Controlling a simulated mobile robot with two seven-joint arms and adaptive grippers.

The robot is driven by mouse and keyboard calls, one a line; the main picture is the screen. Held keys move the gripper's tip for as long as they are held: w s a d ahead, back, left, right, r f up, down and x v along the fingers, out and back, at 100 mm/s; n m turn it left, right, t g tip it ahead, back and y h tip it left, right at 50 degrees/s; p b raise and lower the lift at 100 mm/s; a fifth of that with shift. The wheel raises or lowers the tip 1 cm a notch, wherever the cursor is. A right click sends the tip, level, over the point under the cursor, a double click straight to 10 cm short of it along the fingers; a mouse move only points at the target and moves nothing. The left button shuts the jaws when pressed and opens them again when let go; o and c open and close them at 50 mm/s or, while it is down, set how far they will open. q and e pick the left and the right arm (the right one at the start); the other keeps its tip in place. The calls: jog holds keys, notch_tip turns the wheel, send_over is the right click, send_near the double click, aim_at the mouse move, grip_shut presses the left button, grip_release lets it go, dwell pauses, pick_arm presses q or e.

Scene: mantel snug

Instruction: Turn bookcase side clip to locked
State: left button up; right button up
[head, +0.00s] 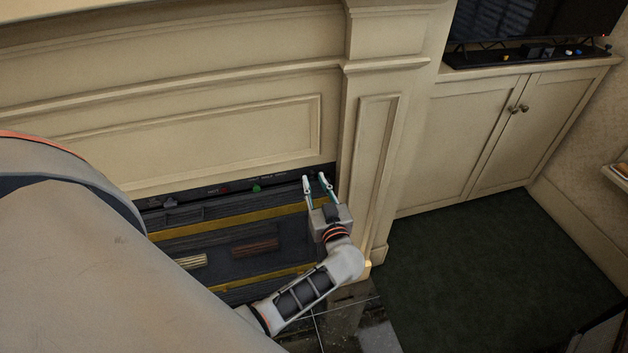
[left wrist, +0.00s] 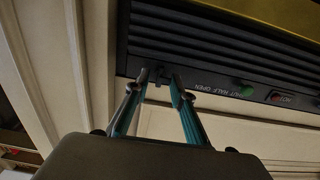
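My left gripper (head: 314,177) is at the right end of a dark control strip (head: 285,180) at the top of the fireplace opening. In the left wrist view its two teal fingers (left wrist: 160,77) are spread apart, with a small dark tab (left wrist: 160,80) seen between their tips. I cannot tell whether the fingers touch the tab. The strip has a green knob (left wrist: 246,91) beside lettering that seems to read "shut half open", and a red part (left wrist: 278,98). No bookcase or labelled side clip can be made out. My right gripper is not in view.
The cream mantel surround (head: 372,160) rises close to the right of my left gripper. A cream cabinet (head: 470,140) with a television (head: 545,18) on it stands at right.

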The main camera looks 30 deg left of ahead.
pick_arm(q)
jog(key=shift+x, duration=0.8)
grip_shut()
